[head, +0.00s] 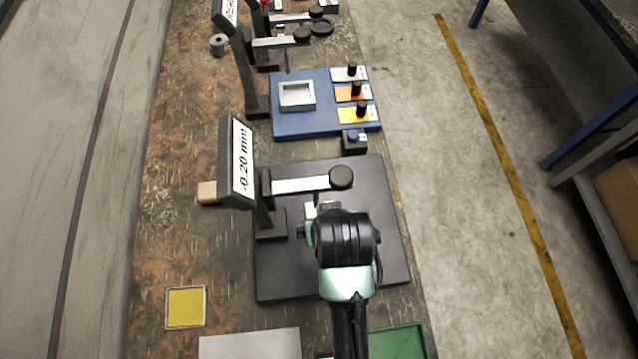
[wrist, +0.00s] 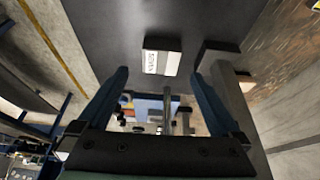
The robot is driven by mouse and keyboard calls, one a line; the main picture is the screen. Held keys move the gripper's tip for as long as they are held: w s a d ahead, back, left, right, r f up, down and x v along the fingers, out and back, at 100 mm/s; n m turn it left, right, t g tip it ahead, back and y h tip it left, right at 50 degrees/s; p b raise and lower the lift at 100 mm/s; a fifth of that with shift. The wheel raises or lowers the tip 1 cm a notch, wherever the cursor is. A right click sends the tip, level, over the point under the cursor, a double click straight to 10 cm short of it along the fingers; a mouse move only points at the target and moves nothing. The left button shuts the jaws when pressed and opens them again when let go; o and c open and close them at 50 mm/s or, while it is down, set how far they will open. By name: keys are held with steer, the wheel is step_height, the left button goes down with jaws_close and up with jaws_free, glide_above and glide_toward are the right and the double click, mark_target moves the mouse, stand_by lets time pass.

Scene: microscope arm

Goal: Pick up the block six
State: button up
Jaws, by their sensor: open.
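A small block with a white label (wrist: 162,58) rests on the dark plate (wrist: 120,20) in the wrist view. Its print is too small to read, so I cannot tell whether it is block six. My gripper (wrist: 160,78) is open, and the block appears just beyond the fingertips, roughly centred between them. I see nothing held between the fingers. In the head view my gripper (head: 318,207) hangs over the black plate (head: 275,275), and my wrist hides most of what lies beneath. A small pale patch shows beside the gripper there.
A gauge stand with a "-0.20 mm" display (head: 238,160) and a horizontal arm (head: 300,185) stands close to my gripper. A blue board (head: 300,127) with coloured plates lies behind. A yellow square (head: 186,307), a grey plate (head: 250,345) and a green tray (head: 400,345) lie in front.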

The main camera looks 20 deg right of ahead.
steer(key=x, duration=0.3)
steer(key=shift+d+f, duration=0.1)
steer(key=shift+f, duration=0.3)
steer(key=shift+w+p+x, duration=0.1)
steer(key=shift+p+x, duration=0.2)
steer(key=shift+x, duration=1.2)
steer(key=shift+w+p+x, duration=0.15)
steer(key=shift+p+x, duration=0.1)
steer(key=shift+x, duration=1.25)
steer(key=shift+r, duration=0.1)
jaws_close()
steer(key=shift+w+r, duration=0.15)
